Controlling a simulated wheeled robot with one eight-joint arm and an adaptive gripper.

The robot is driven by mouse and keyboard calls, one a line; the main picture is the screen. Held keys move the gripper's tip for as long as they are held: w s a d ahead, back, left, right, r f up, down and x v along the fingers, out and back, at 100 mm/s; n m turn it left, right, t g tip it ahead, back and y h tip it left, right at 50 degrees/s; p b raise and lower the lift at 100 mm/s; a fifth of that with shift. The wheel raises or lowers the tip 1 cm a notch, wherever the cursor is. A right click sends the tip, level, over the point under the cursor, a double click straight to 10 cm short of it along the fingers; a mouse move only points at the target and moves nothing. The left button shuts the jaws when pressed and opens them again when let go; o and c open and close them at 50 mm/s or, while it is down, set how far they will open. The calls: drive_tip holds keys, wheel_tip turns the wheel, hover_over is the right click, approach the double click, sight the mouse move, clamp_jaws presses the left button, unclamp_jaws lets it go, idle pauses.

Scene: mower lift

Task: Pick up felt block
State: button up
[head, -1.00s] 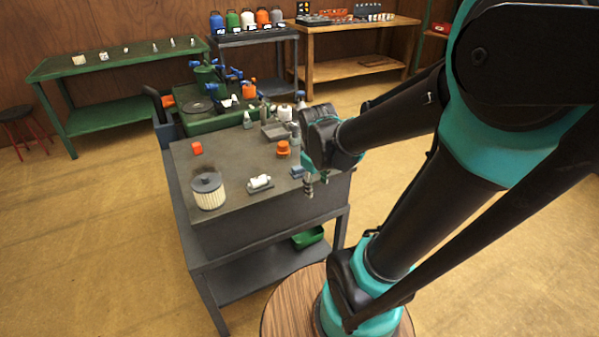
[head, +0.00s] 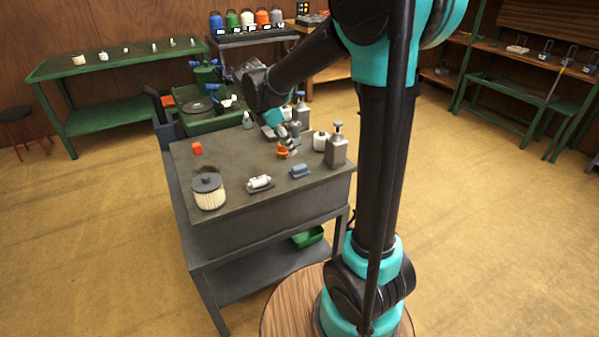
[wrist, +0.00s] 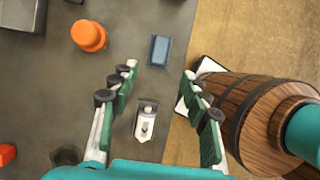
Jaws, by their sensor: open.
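The blue block (head: 301,171), which looks like the felt block, lies on the dark grey cart top (head: 225,165) near its front right edge. The wrist view shows it whole as a flat blue-grey rectangle (wrist: 160,50), just beyond and between my fingertips. My gripper (wrist: 160,73) is open and empty above the cart, with green finger pads apart. In the head view my gripper (head: 290,145) is over the area around the orange cap, behind the block, and partly blends with the things there.
A white part on a small dark tray (head: 259,182) lies left of the block. The orange cap (head: 283,151) is behind it. A ribbed filter (head: 208,192) and red piece (head: 196,148) stand left.

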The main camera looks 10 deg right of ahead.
sight(299, 167)
drive_tip(key=x, duration=1.1)
drive_tip(key=shift+c, duration=0.4)
clamp_jaws()
